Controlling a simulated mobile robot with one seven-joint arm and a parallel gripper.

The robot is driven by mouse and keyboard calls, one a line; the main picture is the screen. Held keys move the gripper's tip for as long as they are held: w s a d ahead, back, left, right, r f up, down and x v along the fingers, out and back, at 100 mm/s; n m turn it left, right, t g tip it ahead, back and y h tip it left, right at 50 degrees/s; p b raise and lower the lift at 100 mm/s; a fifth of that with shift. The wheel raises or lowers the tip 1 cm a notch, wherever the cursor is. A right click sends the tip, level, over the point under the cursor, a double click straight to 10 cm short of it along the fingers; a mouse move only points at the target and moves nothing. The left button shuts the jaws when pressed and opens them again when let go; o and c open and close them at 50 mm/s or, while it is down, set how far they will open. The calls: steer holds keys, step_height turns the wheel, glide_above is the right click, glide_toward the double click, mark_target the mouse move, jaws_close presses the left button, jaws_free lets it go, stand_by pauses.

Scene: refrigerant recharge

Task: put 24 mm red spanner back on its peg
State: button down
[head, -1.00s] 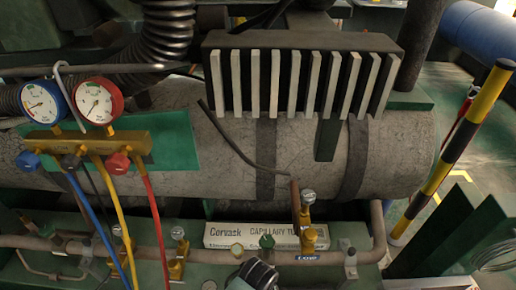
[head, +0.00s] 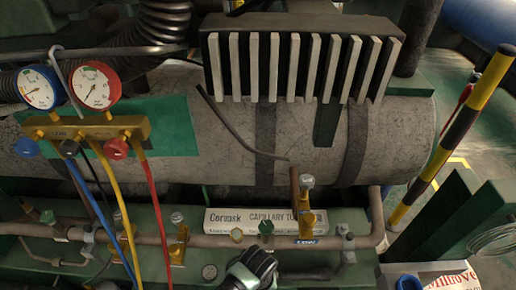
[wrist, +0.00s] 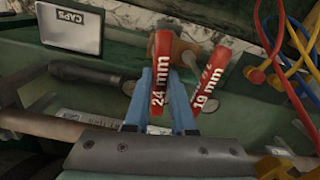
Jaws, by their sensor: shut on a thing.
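The 24 mm red spanner (wrist: 160,72) is upright in the middle of the wrist view, its white size mark facing me. My gripper (wrist: 160,82) has its two blue fingers shut on this spanner, one on each side. A second red spanner marked 19 mm (wrist: 210,78) leans just right of the right finger, very close to it. I cannot make out the peg in either view. In the head view the spanners and fingertips cannot be made out.
A brass manifold (head: 85,127) with two gauges and coloured hoses hangs at the left. A capillary tube box (head: 262,221) lies behind the copper pipe and its valves. A yellow-black post (head: 452,138) stands at the right. A CAPS box (wrist: 71,31) is upper left in the wrist view.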

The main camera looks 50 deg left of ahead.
steer(key=shift+f, duration=0.5)
steer(key=c, duration=0.7)
jaws_free()
step_height(320, 180, up, 13)
steer(key=p, duration=0.3)
steer(key=shift+f, duration=0.1)
